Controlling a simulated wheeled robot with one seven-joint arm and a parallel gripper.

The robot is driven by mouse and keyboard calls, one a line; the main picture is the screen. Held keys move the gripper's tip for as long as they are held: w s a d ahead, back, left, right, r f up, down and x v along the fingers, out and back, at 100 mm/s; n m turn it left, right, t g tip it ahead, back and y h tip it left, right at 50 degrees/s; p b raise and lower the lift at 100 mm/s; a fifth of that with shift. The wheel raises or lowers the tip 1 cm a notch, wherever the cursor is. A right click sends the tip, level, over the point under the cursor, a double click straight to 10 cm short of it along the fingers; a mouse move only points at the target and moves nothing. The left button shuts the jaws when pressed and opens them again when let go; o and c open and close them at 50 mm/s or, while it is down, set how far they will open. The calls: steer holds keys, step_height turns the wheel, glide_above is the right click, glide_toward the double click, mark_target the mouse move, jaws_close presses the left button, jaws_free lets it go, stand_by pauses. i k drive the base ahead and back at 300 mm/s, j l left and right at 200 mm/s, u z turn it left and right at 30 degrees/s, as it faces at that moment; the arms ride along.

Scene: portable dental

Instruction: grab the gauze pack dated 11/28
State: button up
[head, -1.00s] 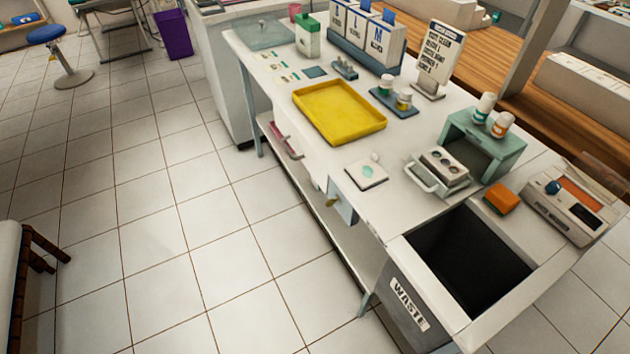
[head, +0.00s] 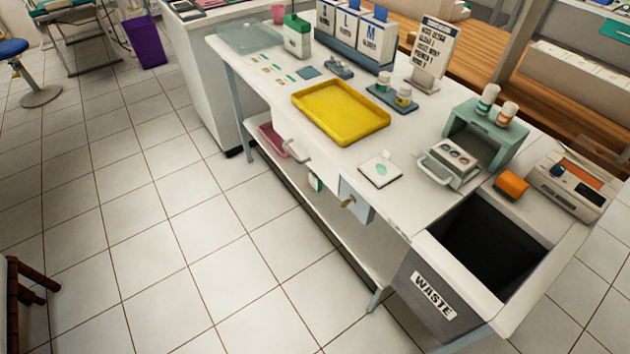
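Several small flat white pieces with green marks (head: 270,70) lie at the far left end of the white table, left of the yellow tray (head: 345,113). A white square item with a green spot (head: 380,169) lies near the table's front edge, right of the tray. Any of these may be gauze packs, but no date is readable on them, so I cannot tell which is dated 11/28. My gripper is not in view.
A dark open waste bin (head: 433,295) stands at the table's near right end. Glove boxes (head: 350,35), a sign (head: 434,55), a green stand with bottles (head: 487,130) and an orange block (head: 511,187) crowd the table. The tiled floor in front is clear.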

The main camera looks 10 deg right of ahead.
mark_target(314, 180)
steer(key=j+z, duration=0.3)
steer(key=j, duration=0.75)
steer(key=i+j+u, duration=0.1)
steer(key=i+j, duration=0.85)
steer(key=i, duration=0.2)
steer(key=i+j+u, duration=0.15)
steer(key=i+j, duration=0.3)
steer(key=i, duration=0.15)
